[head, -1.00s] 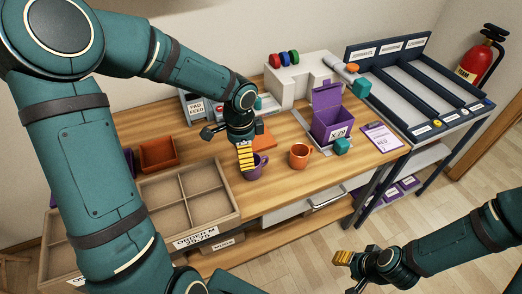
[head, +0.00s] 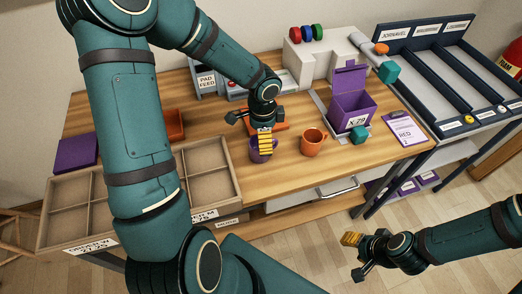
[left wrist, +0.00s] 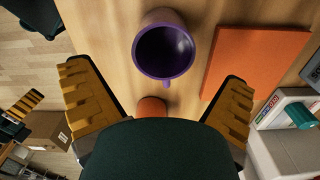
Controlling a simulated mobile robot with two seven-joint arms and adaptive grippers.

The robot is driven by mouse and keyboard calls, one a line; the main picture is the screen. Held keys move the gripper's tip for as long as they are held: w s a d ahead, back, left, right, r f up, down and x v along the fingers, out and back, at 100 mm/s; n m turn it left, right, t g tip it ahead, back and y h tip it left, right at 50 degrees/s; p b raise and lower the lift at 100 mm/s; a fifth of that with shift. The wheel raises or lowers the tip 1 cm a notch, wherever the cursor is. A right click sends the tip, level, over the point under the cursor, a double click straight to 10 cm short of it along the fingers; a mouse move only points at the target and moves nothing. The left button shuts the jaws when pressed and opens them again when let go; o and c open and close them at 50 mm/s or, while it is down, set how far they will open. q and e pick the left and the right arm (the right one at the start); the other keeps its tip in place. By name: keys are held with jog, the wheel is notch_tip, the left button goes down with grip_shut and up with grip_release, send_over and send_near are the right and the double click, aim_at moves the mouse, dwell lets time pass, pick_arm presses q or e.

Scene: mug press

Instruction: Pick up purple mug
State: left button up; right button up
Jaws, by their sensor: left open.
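The purple mug (head: 254,154) stands upright on the wooden table, partly hidden by my left gripper (head: 265,141) in the head view. In the left wrist view the purple mug (left wrist: 165,45) shows its open, empty mouth at the top centre, with its handle toward the gripper. My left gripper (left wrist: 156,76) is open there, its yellow ribbed fingers spread wide, with the mug just beyond the fingertips and nothing held. My right gripper (head: 352,252) is away from the table at the lower right; its opening is unclear.
An orange mug (head: 313,142) stands to the right of the purple one. An orange pad (left wrist: 255,62) lies close to the purple mug. A divided wooden tray (head: 212,178) is at left. A purple box (head: 352,110) and a clipboard (head: 404,129) are at right.

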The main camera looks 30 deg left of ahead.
pick_arm(q)
jog(key=f, duration=0.1)
jog(key=f+b, duration=0.1)
jog(key=f, duration=0.3)
jog(key=shift+a+f+b, duration=0.15)
jog(key=shift+a+b, duration=0.1)
jog(key=shift+b, duration=0.05)
jog(key=c, duration=1.3)
